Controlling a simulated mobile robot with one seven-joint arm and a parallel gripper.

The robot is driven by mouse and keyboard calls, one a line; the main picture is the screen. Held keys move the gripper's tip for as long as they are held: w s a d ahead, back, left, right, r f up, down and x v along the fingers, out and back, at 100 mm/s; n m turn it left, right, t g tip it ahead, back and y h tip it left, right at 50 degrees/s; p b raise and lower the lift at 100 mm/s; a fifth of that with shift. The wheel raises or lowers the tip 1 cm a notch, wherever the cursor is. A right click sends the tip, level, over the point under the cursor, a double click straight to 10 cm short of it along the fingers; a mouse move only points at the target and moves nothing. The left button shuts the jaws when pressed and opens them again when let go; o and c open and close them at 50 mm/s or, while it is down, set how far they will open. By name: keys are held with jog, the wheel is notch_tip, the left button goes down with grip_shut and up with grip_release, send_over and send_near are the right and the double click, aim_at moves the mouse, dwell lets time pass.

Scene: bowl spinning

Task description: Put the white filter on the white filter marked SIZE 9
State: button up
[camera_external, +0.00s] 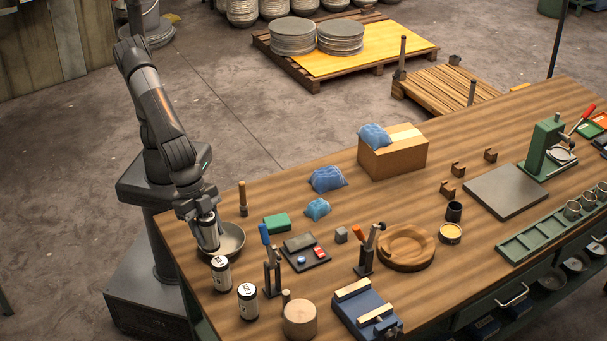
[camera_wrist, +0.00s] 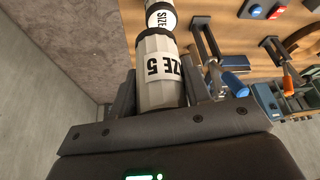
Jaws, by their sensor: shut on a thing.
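My gripper (camera_external: 206,222) is shut on a white filter (camera_wrist: 158,85) at the left end of the bench. The held filter's label reads SIZE 5 in the wrist view. It also shows below my gripper in the external view, pointing down in front of a grey metal bowl. Two more white filters with dark bands stand upright on the bench, a nearer one (camera_external: 248,302) and one closer to my gripper (camera_external: 221,274). Their numbers are too small to read. Past the held filter, the wrist view shows another filter (camera_wrist: 161,18) marked SIZE, its number cut off or unclear.
The grey bowl (camera_external: 236,240) lies right beside my gripper. A stand with a blue-handled tool (camera_external: 271,270), a wooden block (camera_external: 299,320) and a dark tray (camera_external: 307,258) are to the right. The bench (camera_external: 195,282) is bare along its left edge.

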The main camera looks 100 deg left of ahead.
aim_at(218, 248)
jog(key=shift+w+a+f, duration=0.15)
jog(key=shift+w+f, duration=0.35)
jog(key=shift+w, duration=0.35)
jog(key=shift+f, duration=2)
jog(key=shift+f, duration=0.1)
jog(key=o, duration=1)
jog(key=v, duration=1.2)
